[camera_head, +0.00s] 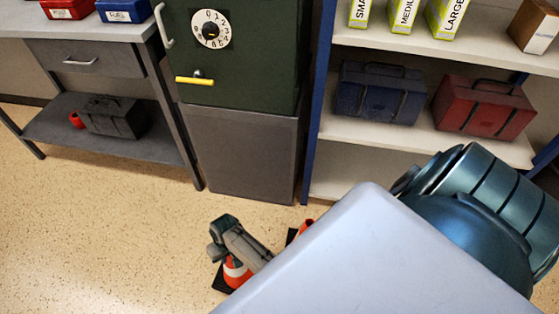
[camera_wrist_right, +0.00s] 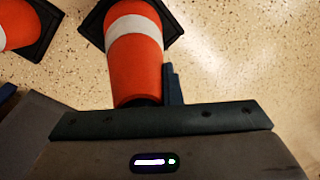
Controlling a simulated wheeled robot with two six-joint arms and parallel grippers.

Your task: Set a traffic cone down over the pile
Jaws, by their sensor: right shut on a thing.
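An orange traffic cone with a white band (camera_head: 236,274) and a black base is at the bottom of the head view. My right gripper (camera_head: 236,250) is above it and shut on its top. In the right wrist view this cone (camera_wrist_right: 135,62) runs from the gripper up to its black base; one dark finger shows at its right side. I cannot tell whether the base touches the floor. A second orange cone (camera_head: 306,227) is mostly hidden behind my arm; it also shows at the upper left of the wrist view (camera_wrist_right: 18,27). I see no pile. My left gripper is out of view.
A dark green safe (camera_head: 240,65) on a grey base (camera_head: 240,155) stands ahead. A workbench (camera_head: 100,27) is at the left, and a shelf unit (camera_head: 400,140) with toolboxes is at the right. Speckled floor (camera_head: 110,220) at the left is clear.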

